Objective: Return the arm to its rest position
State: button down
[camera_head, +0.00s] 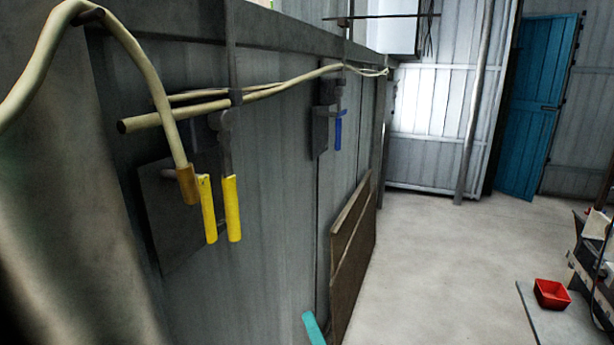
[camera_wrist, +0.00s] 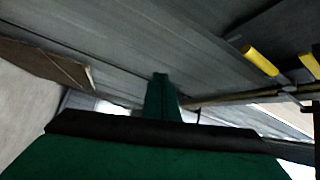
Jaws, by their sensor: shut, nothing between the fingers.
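My gripper (camera_wrist: 160,96) shows in the wrist view as a narrow green post rising from a wide green and black body at the bottom. Its fingers are together and hold nothing. It points toward the grey metal panelling and appears clear of it. In the head view a short teal piece (camera_head: 314,328) shows at the bottom edge; it looks like the tip of my gripper, beside the panelled wall. The rest of my arm is out of view there, so its overall pose cannot be told.
The grey panelled wall (camera_head: 275,190) runs along the left, with yellow-handled tools (camera_head: 232,208), a blue-handled one (camera_head: 338,131) and pale cables (camera_head: 145,65). A brown board (camera_head: 352,250) leans on it. The floor (camera_head: 440,265) is open; a red bin (camera_head: 551,293) sits right.

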jog(key=s+d+f+n+g+h, duration=0.1)
jog(key=s+f+h, duration=0.2)
jog(key=s+f, duration=0.55)
jog(key=s+f+h, duration=0.3)
jog(key=s+f, duration=0.2)
jog(key=f, duration=0.7)
jog(key=s+a+f+n+g, duration=0.1)
jog(key=s+n, duration=0.3)
jog(key=s, duration=0.8)
jog(key=s+a+f+n+g, duration=0.1)
jog(key=s+f+n, duration=0.2)
jog(key=s, duration=0.9)
jog(key=shift+n+h, duration=0.4)
jog(key=shift+n, duration=0.6)
jog(key=shift+a, duration=0.1)
